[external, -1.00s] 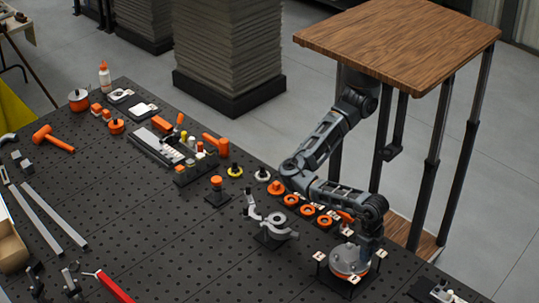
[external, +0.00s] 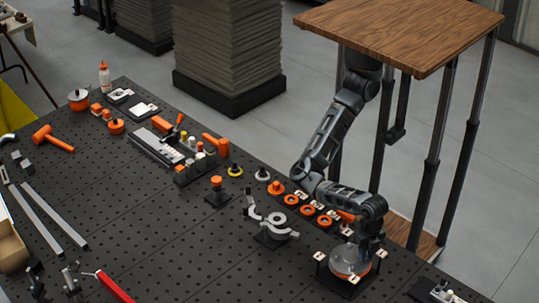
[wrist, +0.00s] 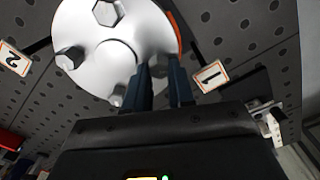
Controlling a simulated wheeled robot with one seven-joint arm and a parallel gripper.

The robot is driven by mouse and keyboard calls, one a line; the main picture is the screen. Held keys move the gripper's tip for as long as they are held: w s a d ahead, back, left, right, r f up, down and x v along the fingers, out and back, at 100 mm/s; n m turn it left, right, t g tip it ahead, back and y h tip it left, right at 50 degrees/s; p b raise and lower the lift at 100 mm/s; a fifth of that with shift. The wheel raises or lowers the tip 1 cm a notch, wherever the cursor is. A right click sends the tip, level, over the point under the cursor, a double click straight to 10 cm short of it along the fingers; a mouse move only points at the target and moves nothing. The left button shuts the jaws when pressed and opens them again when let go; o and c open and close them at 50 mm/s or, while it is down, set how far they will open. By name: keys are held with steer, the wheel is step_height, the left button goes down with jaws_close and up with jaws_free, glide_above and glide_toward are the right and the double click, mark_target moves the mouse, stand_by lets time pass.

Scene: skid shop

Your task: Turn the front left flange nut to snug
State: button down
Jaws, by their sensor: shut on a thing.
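The round silver flange (wrist: 135,30) with an orange edge fills the top of the wrist view. It also shows on its stand at the lower right of the external view (external: 345,262). Hex nuts stand on the flange, one at the top (wrist: 108,12) and one at the left (wrist: 70,58); another is partly hidden beside my fingers (wrist: 117,97). My gripper (wrist: 159,72) has its two dark fingers at the flange rim, near the tag marked 1 (wrist: 211,76). It is shut on a flange nut, mostly hidden between the fingers.
A tag marked 2 (wrist: 14,58) is left of the flange. In the external view, orange rings (external: 308,210) and a grey clamp-like fixture (external: 275,226) stand left of my arm. A wooden-topped stand (external: 400,35) rises behind it. The bench's front middle is mostly clear.

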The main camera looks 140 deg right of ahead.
stand_by(0.4)
steer(key=shift+r, duration=0.1)
steer(key=c, duration=1)
jaws_free()
steer(key=shift+o, duration=0.2)
steer(key=shift+w+m, duration=0.1)
steer(key=shift+m, duration=0.2)
steer(key=shift+d+f+b, duration=0.1)
steer(key=shift+f+b, duration=0.15)
steer(key=shift+b, duration=0.1)
